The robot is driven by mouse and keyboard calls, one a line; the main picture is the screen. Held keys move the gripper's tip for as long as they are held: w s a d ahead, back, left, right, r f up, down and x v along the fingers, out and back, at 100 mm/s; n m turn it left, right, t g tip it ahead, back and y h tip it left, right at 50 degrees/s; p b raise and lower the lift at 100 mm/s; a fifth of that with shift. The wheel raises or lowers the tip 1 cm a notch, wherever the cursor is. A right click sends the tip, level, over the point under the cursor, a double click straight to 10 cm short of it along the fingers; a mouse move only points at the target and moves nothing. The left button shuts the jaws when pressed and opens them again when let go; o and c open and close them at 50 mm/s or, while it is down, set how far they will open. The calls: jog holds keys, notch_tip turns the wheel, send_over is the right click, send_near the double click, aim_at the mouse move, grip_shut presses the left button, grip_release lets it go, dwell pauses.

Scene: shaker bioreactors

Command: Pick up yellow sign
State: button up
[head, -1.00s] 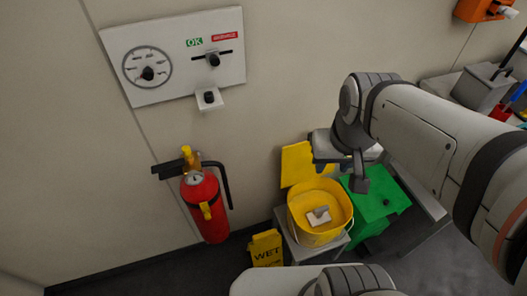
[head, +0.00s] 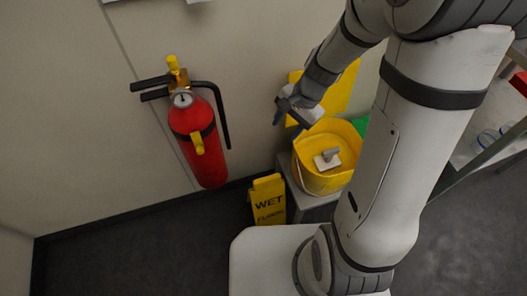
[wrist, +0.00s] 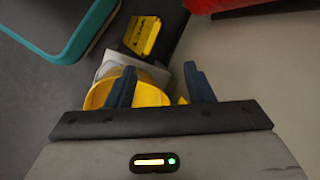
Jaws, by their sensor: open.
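The yellow sign (head: 268,200), marked "WET", stands upright on the floor by the wall, left of a grey stand. In the wrist view the yellow sign (wrist: 143,35) shows near the top, beyond the bucket and ahead of the fingertips. My gripper (head: 288,118) is above and to the upper left of the yellow bucket, near the wall, well above the sign. In the wrist view my gripper (wrist: 160,84) is open, with its two dark blue fingers apart and nothing held between them.
The yellow bucket (head: 312,178), with a pale block inside, sits on the grey stand (head: 315,208) right of the sign. A red fire extinguisher (head: 198,145) hangs on the wall to the left. A yellow panel (head: 340,92) is behind the bucket. Floor left of the sign is clear.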

notch_tip(320, 180, down, 22)
jog(key=w+a+m+g+b, duration=0.1)
jog(key=w+a+m+b, duration=0.1)
jog(key=m+b, duration=0.45)
jog(key=b, duration=0.5)
send_near(267, 183)
jog(key=shift+y, duration=0.4)
jog(key=f, duration=0.5)
jog(key=shift+w+a+f, duration=0.3)
jog(key=shift+w+a, duration=0.05)
jog(key=shift+a, duration=0.05)
jog(key=shift+b+x, duration=1.6)
jog(key=shift+x, duration=1.35)
jog(key=shift+r, duration=0.1)
jog(key=shift+f+b, duration=0.3)
jog(key=shift+b, duration=0.05)
grip_shut()
